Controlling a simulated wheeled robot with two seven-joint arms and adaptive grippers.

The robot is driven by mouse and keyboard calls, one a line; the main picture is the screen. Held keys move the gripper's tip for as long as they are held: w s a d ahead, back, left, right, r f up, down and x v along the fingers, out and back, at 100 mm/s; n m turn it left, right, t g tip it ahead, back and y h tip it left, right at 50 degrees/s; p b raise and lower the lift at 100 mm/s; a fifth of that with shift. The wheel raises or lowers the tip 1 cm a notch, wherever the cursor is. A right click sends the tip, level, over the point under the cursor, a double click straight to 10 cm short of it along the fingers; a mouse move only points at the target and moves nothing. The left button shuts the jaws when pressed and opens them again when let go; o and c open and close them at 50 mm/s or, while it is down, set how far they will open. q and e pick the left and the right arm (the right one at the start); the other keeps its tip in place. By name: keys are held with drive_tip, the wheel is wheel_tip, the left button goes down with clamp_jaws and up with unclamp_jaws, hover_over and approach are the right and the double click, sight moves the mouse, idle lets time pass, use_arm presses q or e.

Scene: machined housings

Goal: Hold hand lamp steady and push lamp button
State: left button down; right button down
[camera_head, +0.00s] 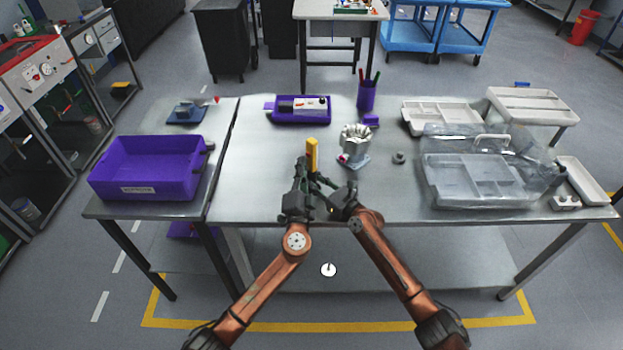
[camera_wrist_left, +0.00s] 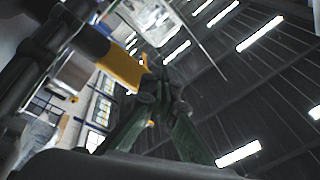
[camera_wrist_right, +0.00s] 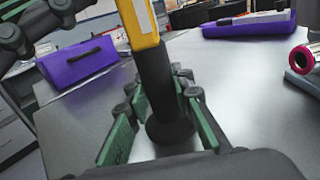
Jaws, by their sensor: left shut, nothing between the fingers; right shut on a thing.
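The yellow-and-black hand lamp (camera_head: 312,155) is upright above the front middle of the table. In the right wrist view its yellow head (camera_wrist_right: 138,22) is at the top, above a black handle. My right gripper (camera_wrist_right: 160,110) is shut on that black handle, with green finger pads on both sides. My left gripper (camera_head: 302,168) is shut and empty just left of the lamp. In the left wrist view its closed fingertips (camera_wrist_left: 155,78) are close beside the yellow part (camera_wrist_left: 122,68); I cannot tell whether they touch. The lamp button is not clearly visible.
A white hand-shaped object (camera_head: 355,140) stands right of the lamp. A purple tray (camera_head: 275,118) and a purple pen cup (camera_head: 366,96) are behind. A clear case (camera_head: 475,190) fills the right side, and a purple bin (camera_head: 150,188) is at left. The table front left is clear.

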use_arm(q)
drive_tip(key=shift+w+d, duration=0.1)
idle(0.3)
drive_tip(key=shift+w+d, duration=0.2)
drive_tip(key=shift+d, duration=0.05)
idle(0.3)
drive_tip(key=shift+s+a, duration=0.3)
drive_tip(key=shift+a, duration=0.05)
drive_tip(key=s+a, duration=0.4)
drive_tip(key=shift+a, duration=0.2)
idle(0.4)
use_arm(e)
drive_tip(key=c, duration=1.6)
unclamp_jaws()
